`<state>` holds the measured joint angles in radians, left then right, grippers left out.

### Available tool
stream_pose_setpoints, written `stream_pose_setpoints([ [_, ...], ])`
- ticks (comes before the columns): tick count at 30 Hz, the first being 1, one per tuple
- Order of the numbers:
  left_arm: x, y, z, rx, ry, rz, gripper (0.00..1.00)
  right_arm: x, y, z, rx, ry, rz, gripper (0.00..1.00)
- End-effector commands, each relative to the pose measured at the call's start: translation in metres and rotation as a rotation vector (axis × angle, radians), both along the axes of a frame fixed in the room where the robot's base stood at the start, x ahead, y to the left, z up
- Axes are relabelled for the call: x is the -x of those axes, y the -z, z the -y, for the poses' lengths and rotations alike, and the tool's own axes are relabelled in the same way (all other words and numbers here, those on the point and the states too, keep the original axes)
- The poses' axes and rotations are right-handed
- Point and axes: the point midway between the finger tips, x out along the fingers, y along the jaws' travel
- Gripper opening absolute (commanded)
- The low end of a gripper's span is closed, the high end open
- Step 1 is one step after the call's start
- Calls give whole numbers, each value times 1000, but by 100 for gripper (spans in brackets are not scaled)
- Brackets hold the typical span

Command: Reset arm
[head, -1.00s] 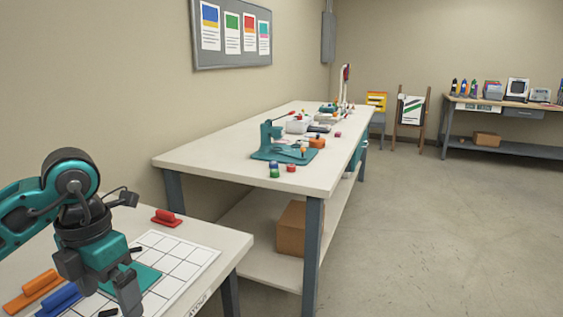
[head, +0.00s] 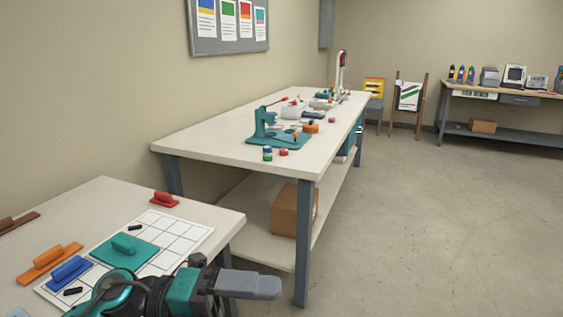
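My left arm reaches in at the bottom of the head view, and its gripper (head: 262,285) points to the right past the front corner of the near table (head: 100,196). Its grey fingers appear as one shape, so I cannot tell if they are apart. No object shows at the tips. A teal plate with a handle (head: 125,252) lies on the white grid sheet (head: 180,232), apart from the gripper. My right gripper is not in view.
Blue (head: 68,272), orange (head: 48,260), red (head: 164,199) and brown (head: 18,222) handled pieces lie on the near table. A long white workbench (head: 200,140) holds a teal press (head: 272,130), with a cardboard box (head: 293,210) below. The floor at right is clear.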

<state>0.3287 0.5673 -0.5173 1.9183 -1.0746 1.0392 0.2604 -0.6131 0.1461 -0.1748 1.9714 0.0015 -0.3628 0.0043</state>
Motion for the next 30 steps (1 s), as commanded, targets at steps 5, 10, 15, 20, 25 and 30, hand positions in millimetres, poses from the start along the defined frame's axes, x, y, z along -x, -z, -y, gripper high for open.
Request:
stream_pose_setpoints([
  [5,-34,-10,-14,418,-358,-372,100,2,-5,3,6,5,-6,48],
  [10,-63,49,-67,660,-779,-802,100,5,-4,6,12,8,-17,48],
  [15,-37,158,-120,736,-1194,-1268,100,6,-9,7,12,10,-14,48],
  [20,15,231,-141,707,-1432,-1583,100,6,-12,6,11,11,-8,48],
  [25,50,264,-147,671,-1539,-1749,100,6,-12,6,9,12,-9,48],
  [30,56,270,-148,663,-1557,-1776,100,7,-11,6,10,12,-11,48],
])
